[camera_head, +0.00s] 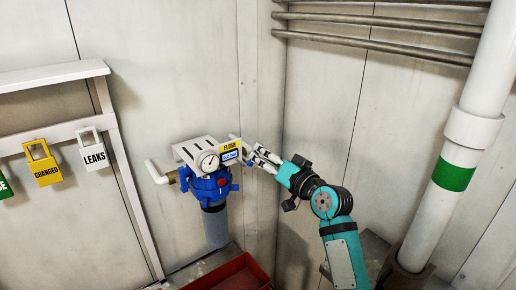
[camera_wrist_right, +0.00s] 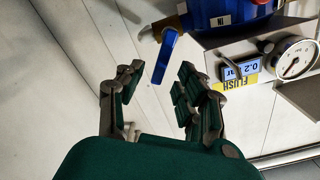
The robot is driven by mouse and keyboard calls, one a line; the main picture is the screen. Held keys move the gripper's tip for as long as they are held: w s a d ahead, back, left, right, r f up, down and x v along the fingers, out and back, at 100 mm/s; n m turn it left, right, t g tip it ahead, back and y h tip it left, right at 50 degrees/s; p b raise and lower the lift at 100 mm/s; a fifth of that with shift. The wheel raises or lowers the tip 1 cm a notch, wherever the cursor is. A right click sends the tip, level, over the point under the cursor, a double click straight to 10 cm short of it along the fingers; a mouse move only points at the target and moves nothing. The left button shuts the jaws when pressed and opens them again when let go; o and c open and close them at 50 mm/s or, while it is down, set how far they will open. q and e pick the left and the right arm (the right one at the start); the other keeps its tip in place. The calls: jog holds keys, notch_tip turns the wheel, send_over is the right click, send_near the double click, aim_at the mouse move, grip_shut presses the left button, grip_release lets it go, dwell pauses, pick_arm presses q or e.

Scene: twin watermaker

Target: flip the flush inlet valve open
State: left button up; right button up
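The flush inlet valve's blue lever handle (camera_wrist_right: 166,55) shows in the right wrist view, beside the blue filter head (camera_wrist_right: 215,12) marked IN. My right gripper (camera_wrist_right: 160,72) is open, with one finger on each side of the lever's lower end; I cannot tell whether either finger touches it. In the head view, my right gripper (camera_head: 254,157) is just right of the filter unit's blue body (camera_head: 208,186) and its FLUSH label (camera_head: 230,146). The lever is not clearly seen there. My left gripper is not in view.
A round pressure gauge (camera_head: 208,162) sits on the white bracket. A clear bowl (camera_head: 215,225) hangs below, above a red tray (camera_head: 235,275). A white pipe with a green band (camera_head: 453,176) stands at right.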

jog(key=shift+x, duration=1.7)
grip_shut()
